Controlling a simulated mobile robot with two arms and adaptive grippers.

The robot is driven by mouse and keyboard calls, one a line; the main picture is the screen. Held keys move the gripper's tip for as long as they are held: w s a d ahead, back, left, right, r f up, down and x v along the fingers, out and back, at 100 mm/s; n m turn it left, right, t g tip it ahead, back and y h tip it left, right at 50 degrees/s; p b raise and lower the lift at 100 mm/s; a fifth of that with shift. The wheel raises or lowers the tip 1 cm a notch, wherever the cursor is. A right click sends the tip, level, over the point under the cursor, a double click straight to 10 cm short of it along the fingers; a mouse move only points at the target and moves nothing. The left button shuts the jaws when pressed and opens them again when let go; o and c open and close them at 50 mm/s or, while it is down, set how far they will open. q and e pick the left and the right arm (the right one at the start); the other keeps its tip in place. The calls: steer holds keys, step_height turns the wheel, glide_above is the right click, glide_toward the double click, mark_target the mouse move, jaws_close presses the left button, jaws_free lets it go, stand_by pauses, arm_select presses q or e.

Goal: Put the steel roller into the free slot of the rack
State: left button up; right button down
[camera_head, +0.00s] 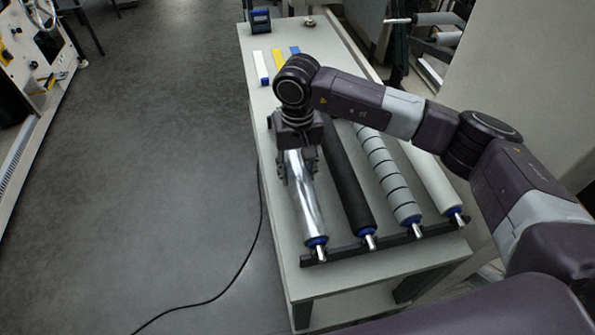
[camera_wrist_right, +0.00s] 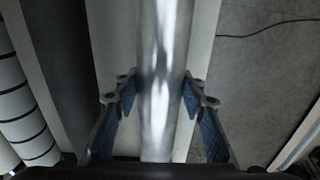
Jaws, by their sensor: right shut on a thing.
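The shiny steel roller (camera_head: 308,208) lies lengthwise at the left side of the table in the head view. Its near end, with a blue collar and steel shaft tip, is over the left end of the black rack (camera_head: 343,249); I cannot tell whether it rests in the slot. My right gripper (camera_head: 298,172) comes from above and is shut on the roller's middle part. In the wrist view the fingers (camera_wrist_right: 160,105) stand on either side of the roller (camera_wrist_right: 158,60). The roller's far end is hidden by my arm. My left gripper is not in view.
A black roller (camera_head: 347,185), a grey banded roller (camera_head: 385,175) and a pale roller (camera_head: 432,180) lie beside it on the rack. White, yellow and blue strips (camera_head: 278,60) and a dark blue block (camera_head: 261,20) are farther back. A cable (camera_head: 225,292) crosses the floor.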

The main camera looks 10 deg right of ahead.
steer(key=c, duration=1.2)
jaws_free()
steer(key=shift+o, duration=0.2)
